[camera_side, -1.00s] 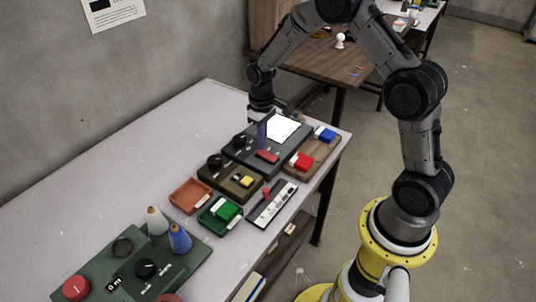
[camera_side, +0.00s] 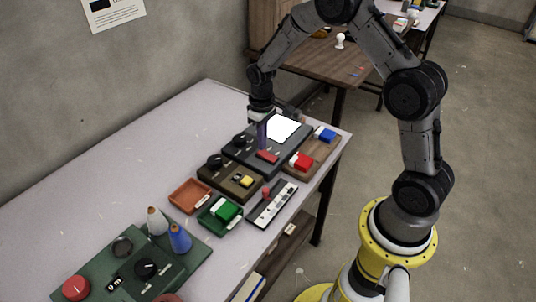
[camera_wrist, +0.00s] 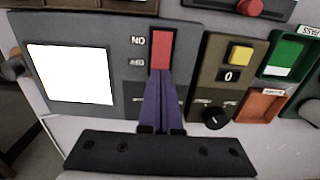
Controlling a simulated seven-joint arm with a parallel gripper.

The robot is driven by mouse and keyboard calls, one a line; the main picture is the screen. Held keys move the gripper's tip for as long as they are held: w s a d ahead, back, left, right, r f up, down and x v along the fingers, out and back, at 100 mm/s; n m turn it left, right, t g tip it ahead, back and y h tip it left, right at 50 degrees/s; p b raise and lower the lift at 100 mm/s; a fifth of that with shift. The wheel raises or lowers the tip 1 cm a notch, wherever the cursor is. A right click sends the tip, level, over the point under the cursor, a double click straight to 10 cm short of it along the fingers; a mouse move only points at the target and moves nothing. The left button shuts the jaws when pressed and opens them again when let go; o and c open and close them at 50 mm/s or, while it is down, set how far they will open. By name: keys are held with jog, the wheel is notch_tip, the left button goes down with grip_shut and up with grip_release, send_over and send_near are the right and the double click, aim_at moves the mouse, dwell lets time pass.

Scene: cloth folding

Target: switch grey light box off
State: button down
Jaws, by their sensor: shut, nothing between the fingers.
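The grey light box (camera_side: 244,152) stands at the far end of the table, its square panel (camera_side: 283,128) glowing white. The lit panel (camera_wrist: 70,74) is at the left in the wrist view. A red rocker switch (camera_wrist: 161,49) sits on the box beside upside-down ON and OFF labels; it also shows in the side view (camera_side: 268,156). My gripper (camera_wrist: 162,72) is shut and empty, its purple fingers pointing at the OFF-label end of the switch. The fingertips overlap that end in the wrist view; I cannot tell whether they touch it. In the side view my gripper (camera_side: 263,147) is over the box.
A brown box with a yellow button (camera_side: 245,181) and black knob stands beside the light box.

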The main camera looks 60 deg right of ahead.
aim_at(263, 152)
jog(key=shift+f, duration=1)
dwell(0.4)
jog(key=shift+r, duration=3.55)
